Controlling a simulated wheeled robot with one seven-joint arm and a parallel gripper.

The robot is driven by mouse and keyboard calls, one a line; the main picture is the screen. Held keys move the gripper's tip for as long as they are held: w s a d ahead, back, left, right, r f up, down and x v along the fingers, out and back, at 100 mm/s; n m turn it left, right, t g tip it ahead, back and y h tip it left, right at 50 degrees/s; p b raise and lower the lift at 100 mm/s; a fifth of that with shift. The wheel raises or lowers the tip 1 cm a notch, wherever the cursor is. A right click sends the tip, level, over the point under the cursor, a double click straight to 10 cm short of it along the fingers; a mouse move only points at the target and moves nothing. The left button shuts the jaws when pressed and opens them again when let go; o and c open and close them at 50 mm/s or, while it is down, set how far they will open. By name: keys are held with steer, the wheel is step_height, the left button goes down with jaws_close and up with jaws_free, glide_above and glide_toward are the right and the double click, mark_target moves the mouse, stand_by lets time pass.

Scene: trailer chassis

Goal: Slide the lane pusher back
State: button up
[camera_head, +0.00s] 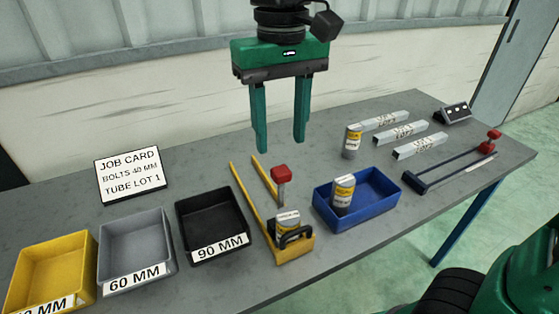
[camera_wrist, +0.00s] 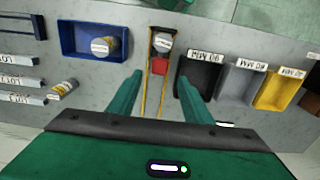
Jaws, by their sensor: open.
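A red-topped pusher (camera_head: 281,174) stands on a grey post between the two rails of a yellow lane (camera_head: 243,203). A grey can with a white and yellow label (camera_head: 288,220) stands at the lane's near end, behind a black handle (camera_head: 297,236). My gripper (camera_head: 281,146) is open and empty above the table, fingers pointing down, over the far part of the lane. In the wrist view the red pusher top (camera_wrist: 159,66) appears between and just beyond the fingertips, with the can (camera_wrist: 162,43) past it. No contact shows.
A blue tray (camera_head: 325,208) holding a can stands right of the lane; black (camera_head: 205,252), grey (camera_head: 115,280) and yellow bins stand left. Another can (camera_head: 352,142), labelled grey bars (camera_head: 420,147) and a blue frame with red knobs (camera_head: 430,184) lie farther right. A job card (camera_head: 131,175) stands behind.

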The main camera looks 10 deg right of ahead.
mark_target(280, 169)
step_height(280, 169, down, 7)
steer(key=shift+f, duration=0.15)
stand_by(0.4)
